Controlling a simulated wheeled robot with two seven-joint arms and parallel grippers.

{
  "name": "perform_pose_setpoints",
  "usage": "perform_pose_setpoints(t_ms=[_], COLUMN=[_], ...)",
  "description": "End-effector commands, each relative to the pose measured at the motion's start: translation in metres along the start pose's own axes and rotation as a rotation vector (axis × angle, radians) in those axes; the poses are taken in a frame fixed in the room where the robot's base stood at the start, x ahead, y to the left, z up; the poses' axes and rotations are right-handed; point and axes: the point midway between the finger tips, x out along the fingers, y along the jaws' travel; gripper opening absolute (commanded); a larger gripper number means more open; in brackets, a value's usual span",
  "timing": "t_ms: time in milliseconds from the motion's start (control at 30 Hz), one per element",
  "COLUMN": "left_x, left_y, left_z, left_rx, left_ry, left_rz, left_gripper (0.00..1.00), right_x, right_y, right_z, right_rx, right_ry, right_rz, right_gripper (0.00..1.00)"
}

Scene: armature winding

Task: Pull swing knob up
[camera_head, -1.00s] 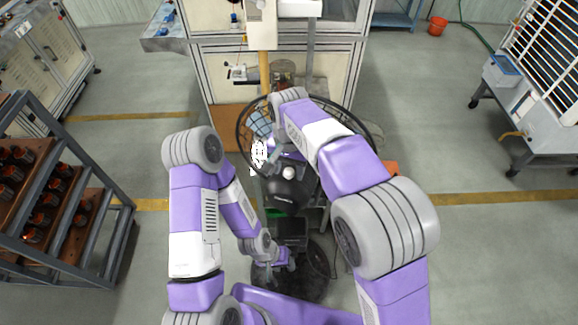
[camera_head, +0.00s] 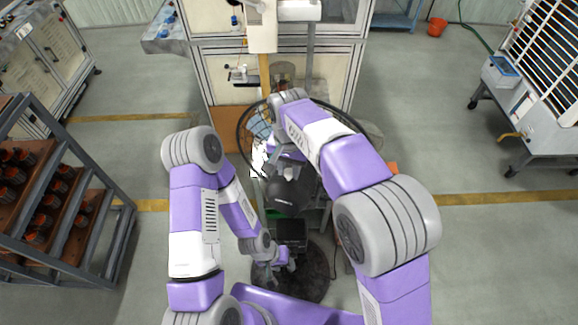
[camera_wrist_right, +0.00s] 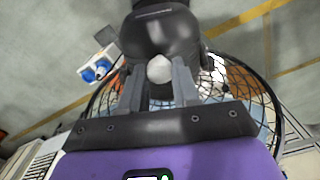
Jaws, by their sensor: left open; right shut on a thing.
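In the right wrist view a pale round knob (camera_wrist_right: 159,69) sits between the two grey fingers of my right gripper (camera_wrist_right: 159,88), on a rounded black machine part (camera_wrist_right: 160,32). The gripper is shut on the knob. In the head view my right gripper (camera_head: 284,170) is at the top of the black part (camera_head: 288,196), and the knob is hard to make out behind it. My left gripper (camera_head: 287,262) is low in the head view, beside a dark box-like part (camera_head: 291,235). It is apart from the knob, its fingers small and unclear.
A large black wire ring (camera_head: 240,135) surrounds the machine. A bright white shape (camera_head: 258,160) stands at its left side. A framed cabinet (camera_head: 205,75) stands behind, a rack of dark parts (camera_head: 75,225) at left, and a wheeled unit (camera_head: 545,85) at right. Floor is open on both sides.

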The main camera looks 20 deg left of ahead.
Motion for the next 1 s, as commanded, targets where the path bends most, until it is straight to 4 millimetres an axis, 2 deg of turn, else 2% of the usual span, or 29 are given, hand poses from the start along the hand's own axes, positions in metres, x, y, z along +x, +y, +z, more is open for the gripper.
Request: perform_pose_setpoints(t_ms=[33,67,200,233,567,1000], left_x=[0.001,0.001,0.001,0.001,0.001,-0.002], left_y=[0.000,0.000,0.000,0.000,0.000,0.001], left_z=[0.000,0.000,0.000,0.000,0.000,0.000], left_rx=[0.000,0.000,0.000,0.000,0.000,0.000], left_ry=[0.000,0.000,0.000,0.000,0.000,0.000], left_rz=[0.000,0.000,0.000,0.000,0.000,0.000], left_gripper=[0.43,0.43,0.43,0.43,0.43,0.43], right_x=[0.001,0.001,0.001,0.001,-0.004,-0.068], right_y=[0.000,0.000,0.000,0.000,0.000,0.000], right_z=[0.001,0.001,0.001,0.001,0.000,0.000], right_rx=[0.000,0.000,0.000,0.000,-0.001,-0.001], right_ry=[-0.003,-0.004,-0.003,-0.003,-0.001,-0.001], right_rz=[0.001,0.001,0.001,0.001,0.000,0.000], right_gripper=[0.00,0.32,0.54,0.57,0.57,0.57])
